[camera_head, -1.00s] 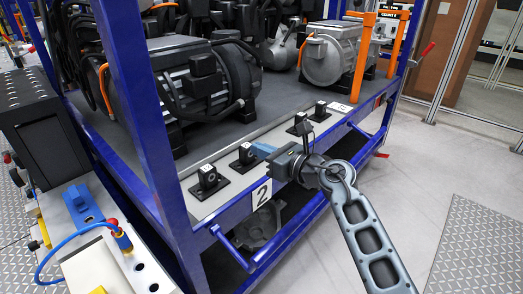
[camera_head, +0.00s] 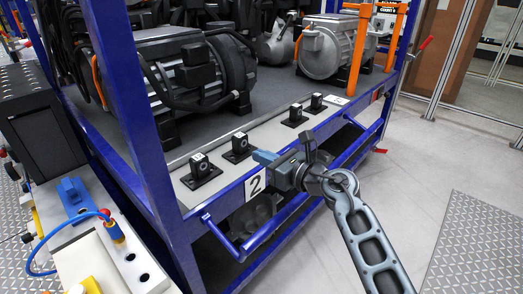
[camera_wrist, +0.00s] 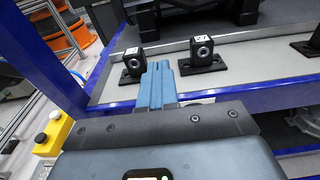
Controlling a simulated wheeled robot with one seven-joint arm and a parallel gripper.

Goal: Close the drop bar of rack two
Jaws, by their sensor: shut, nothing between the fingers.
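The blue rack carries a white label "2" (camera_head: 255,184) on its front rail. Its blue drop bar (camera_head: 275,226) hangs outward below this rail, with a side arm (camera_head: 218,231) running back to the rack near the left post. My gripper (camera_head: 263,157) is shut and empty, its blue fingers level with the rack's front shelf edge, just above the label. In the wrist view my fingers (camera_wrist: 158,82) point toward the shelf edge, between two black bracket blocks. Whether they touch anything I cannot tell. The drop bar is not clearly seen in the wrist view.
Black bracket blocks (camera_head: 201,169) line the shelf edge. Large motors (camera_head: 195,75) stand behind them. A bench with a blue hose (camera_head: 62,235) stands at left. The floor (camera_head: 420,170) at right is clear.

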